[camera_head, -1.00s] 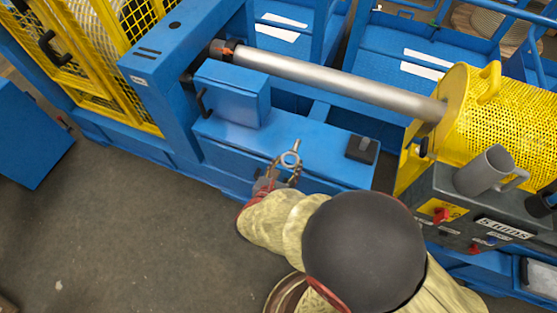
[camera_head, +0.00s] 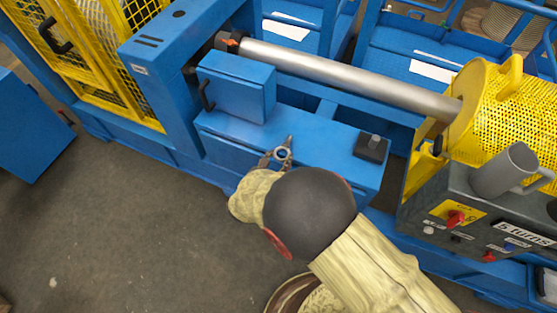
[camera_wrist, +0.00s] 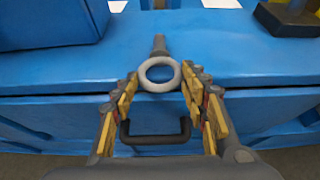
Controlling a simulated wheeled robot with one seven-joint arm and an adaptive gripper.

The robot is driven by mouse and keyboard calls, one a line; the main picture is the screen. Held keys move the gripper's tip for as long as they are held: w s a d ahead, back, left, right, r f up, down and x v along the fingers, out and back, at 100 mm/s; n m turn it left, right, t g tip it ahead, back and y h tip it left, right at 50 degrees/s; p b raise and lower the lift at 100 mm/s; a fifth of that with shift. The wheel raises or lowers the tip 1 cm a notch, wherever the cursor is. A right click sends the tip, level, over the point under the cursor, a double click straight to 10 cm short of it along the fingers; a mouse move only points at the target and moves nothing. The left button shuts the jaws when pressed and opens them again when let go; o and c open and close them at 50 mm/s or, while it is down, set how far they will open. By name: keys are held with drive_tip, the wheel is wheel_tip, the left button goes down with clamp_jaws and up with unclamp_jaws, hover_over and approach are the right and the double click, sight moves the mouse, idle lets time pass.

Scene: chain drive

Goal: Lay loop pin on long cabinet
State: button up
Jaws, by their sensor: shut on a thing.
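The loop pin is a light grey ring (camera_head: 283,154) with a short darker shank. In the wrist view its ring (camera_wrist: 160,88) sits between the fingertips, and the shank points away from me. My gripper (camera_head: 278,150) is shut on the ring from both sides; its yellow-padded fingers also show in the wrist view (camera_wrist: 160,76). The long cabinet (camera_head: 325,143) is the low blue box with a flat top; its front handle (camera_wrist: 155,138) shows below the ring. The pin is over the cabinet's top near the front edge. I cannot tell whether it touches.
A blue box with a handle (camera_head: 235,88) stands at the left of the cabinet top, and a black block (camera_head: 371,148) at its right end. The top between them is clear. A steel shaft (camera_head: 350,78) runs behind. A grey mug (camera_head: 500,170) stands on the control box at right.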

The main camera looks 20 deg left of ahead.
drive_tip(key=shift+r, duration=0.1)
drive_tip(key=o, duration=1.3)
drive_tip(key=d+p+v, duration=0.1)
drive_tip(key=p+v, duration=0.3)
drive_tip(key=v, duration=0.8)
drive_tip(key=shift+a, duration=0.4)
drive_tip(key=shift+w+r, duration=0.1)
drive_tip(key=shift+r, duration=0.05)
